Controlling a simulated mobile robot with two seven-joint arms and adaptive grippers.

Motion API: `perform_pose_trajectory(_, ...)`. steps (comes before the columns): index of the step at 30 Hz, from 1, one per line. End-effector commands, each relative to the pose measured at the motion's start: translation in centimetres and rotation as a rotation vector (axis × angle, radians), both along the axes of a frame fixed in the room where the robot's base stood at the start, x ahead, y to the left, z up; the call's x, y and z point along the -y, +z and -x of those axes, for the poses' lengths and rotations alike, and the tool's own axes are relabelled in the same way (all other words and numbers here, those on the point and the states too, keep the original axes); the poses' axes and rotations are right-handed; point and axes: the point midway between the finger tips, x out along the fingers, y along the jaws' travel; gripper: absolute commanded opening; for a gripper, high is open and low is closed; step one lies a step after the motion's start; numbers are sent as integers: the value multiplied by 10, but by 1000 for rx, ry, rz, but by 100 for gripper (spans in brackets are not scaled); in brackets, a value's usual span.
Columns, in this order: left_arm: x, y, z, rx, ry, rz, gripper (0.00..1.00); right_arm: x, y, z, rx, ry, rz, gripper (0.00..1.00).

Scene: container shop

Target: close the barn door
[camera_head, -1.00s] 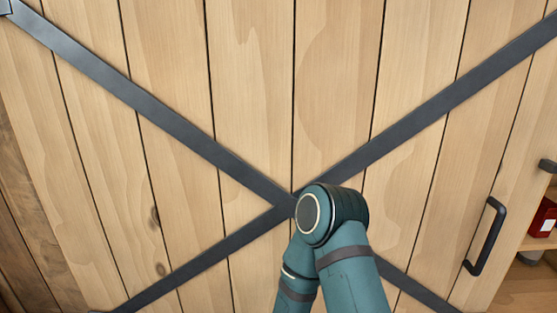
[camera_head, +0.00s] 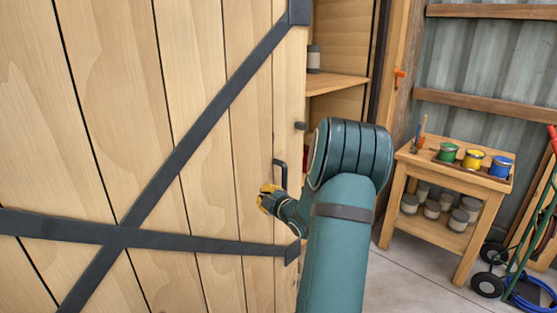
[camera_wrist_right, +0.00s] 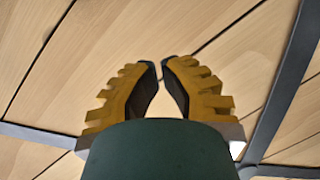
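The barn door (camera_head: 90,150), light wood planks with crossed dark metal straps, fills the left of the head view. Shelves show past its right edge, so the doorway is partly open there. A dark bar handle (camera_head: 281,170) is near that edge. My right gripper (camera_head: 264,198), with yellow fingers, is just below and left of the handle; whether it touches is unclear. In the right wrist view the fingertips (camera_wrist_right: 160,64) nearly meet, with planks behind and nothing seen between them. The handle is not in that view. My left gripper is not in view.
Behind the opening, a shelf (camera_head: 337,83) holds a grey container (camera_head: 314,58). A wooden stand (camera_head: 428,167) with paint cans is to the right. A hand truck (camera_head: 520,250) and blue hose (camera_head: 535,290) are at the far right. Grey floor (camera_head: 408,280) lies between.

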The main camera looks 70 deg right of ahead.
Motion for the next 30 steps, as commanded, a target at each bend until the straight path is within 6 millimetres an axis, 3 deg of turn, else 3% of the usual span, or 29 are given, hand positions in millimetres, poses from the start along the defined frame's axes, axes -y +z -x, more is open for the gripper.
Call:
perform_pose_trajectory(1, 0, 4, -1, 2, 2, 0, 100, 13, 22, 19, -18, -13, 80, 0)
perform_pose_trajectory(3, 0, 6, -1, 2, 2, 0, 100, 23, 41, 36, -41, -17, 163, 0)
perform_pose_trajectory(9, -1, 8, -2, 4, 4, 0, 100, 35, 65, 54, -78, -18, 271, 0)
perform_pose_trajectory(14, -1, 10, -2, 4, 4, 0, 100, 44, 64, 42, -78, -17, 274, 0)
perform_pose_trajectory(27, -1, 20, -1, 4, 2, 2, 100, 93, 58, -27, -75, -19, 270, 0)
perform_pose_trajectory(30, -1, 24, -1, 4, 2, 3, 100, 108, 54, -18, -79, -22, 270, 0)
